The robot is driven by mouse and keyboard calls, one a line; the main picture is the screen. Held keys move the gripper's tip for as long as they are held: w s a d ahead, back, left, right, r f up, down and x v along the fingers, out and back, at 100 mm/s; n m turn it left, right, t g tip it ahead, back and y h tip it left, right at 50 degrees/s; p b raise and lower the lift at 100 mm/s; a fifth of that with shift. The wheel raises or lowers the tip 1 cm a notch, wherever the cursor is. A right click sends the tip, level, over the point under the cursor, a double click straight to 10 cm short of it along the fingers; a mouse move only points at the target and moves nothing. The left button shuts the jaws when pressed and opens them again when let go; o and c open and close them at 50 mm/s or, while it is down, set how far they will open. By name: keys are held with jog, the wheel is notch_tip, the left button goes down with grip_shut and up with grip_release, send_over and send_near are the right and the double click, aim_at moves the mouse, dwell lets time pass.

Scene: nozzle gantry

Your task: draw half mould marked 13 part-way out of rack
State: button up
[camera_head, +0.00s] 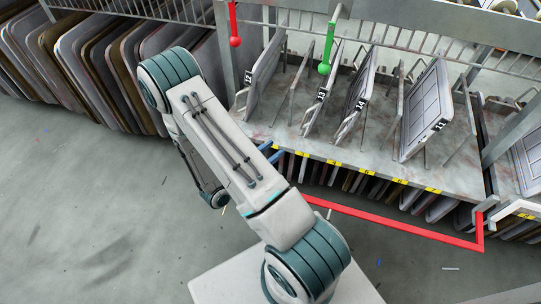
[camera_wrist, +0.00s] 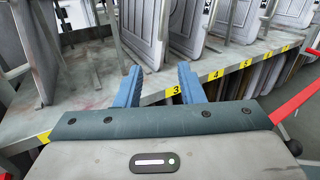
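The half mould marked 13 (camera_head: 321,94) is a grey panel standing on edge in the rack (camera_head: 410,185), tilted, with a handle on its front edge. The panel marked 14 (camera_head: 361,103) stands just right of it. My gripper (camera_head: 270,152) is at the rack's front edge, left of and below mould 13, apart from it; the arm hides most of it. In the wrist view my gripper (camera_wrist: 159,82) has its two blue fingers apart with nothing between them. Grey panels stand beyond the fingertips; no mould number is readable there.
Yellow number tags, including 3 (camera_wrist: 176,91), line the shelf edge. A red bar (camera_head: 400,222) runs in front. A green-tipped rod (camera_head: 325,68) hangs above. Open floor lies at left.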

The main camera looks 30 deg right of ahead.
aim_at(303, 127)
jog(key=shift+d, duration=0.1)
jog(key=b+x, duration=0.3)
jog(key=x, duration=1)
jog(key=shift+d, duration=0.35)
grip_shut()
dwell(1.1)
